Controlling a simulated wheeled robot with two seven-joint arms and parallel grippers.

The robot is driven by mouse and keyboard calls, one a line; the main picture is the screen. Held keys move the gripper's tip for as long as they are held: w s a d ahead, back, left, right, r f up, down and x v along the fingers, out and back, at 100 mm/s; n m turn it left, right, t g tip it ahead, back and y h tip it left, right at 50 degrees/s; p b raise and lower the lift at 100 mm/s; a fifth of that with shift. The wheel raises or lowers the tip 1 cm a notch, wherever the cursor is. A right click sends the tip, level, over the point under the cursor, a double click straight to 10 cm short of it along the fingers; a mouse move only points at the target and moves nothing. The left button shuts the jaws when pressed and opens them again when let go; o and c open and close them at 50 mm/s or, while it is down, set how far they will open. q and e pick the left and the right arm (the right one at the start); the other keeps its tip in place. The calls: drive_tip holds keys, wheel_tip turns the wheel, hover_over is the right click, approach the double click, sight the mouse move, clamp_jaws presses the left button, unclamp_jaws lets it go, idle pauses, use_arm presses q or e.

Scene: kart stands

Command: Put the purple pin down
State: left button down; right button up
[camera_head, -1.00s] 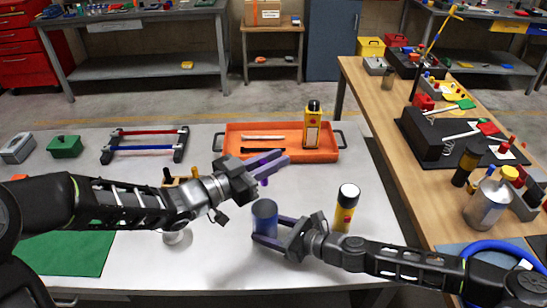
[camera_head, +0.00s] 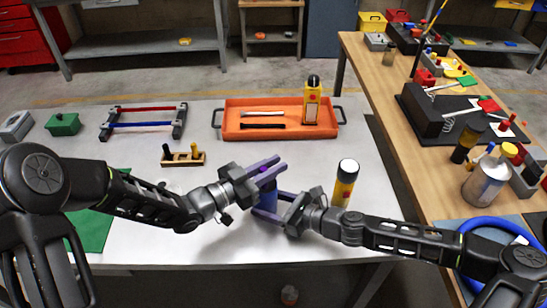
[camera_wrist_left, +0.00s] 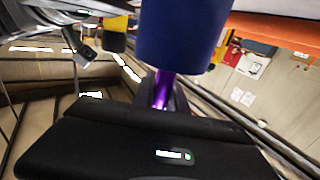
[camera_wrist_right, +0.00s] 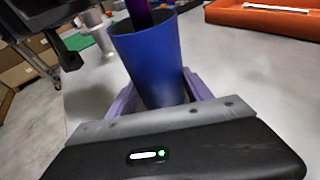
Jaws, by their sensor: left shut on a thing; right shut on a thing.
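The purple pin (camera_wrist_right: 139,14) is held by my left gripper (camera_head: 268,170), which is shut on it; it also shows in the left wrist view (camera_wrist_left: 162,90). The pin points down at the mouth of a blue cup (camera_wrist_right: 152,60), and its lower end appears to be within the rim. How deep it reaches is hidden. My right gripper (camera_head: 262,203) is shut around the cup's sides.
A yellow-and-black bottle (camera_head: 345,184) stands just right of my right gripper. A wooden block with pegs (camera_head: 183,158) sits left of my left gripper. An orange tray (camera_head: 277,133) with tools and a yellow bottle lies behind. A green mat (camera_head: 92,224) is partly under my left arm.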

use_arm(q)
drive_tip(key=shift+f, duration=0.25)
drive_tip(key=c, duration=1.3)
unclamp_jaws()
wheel_tip(320, 180, up, 7)
drive_tip(key=shift+r, duration=0.1)
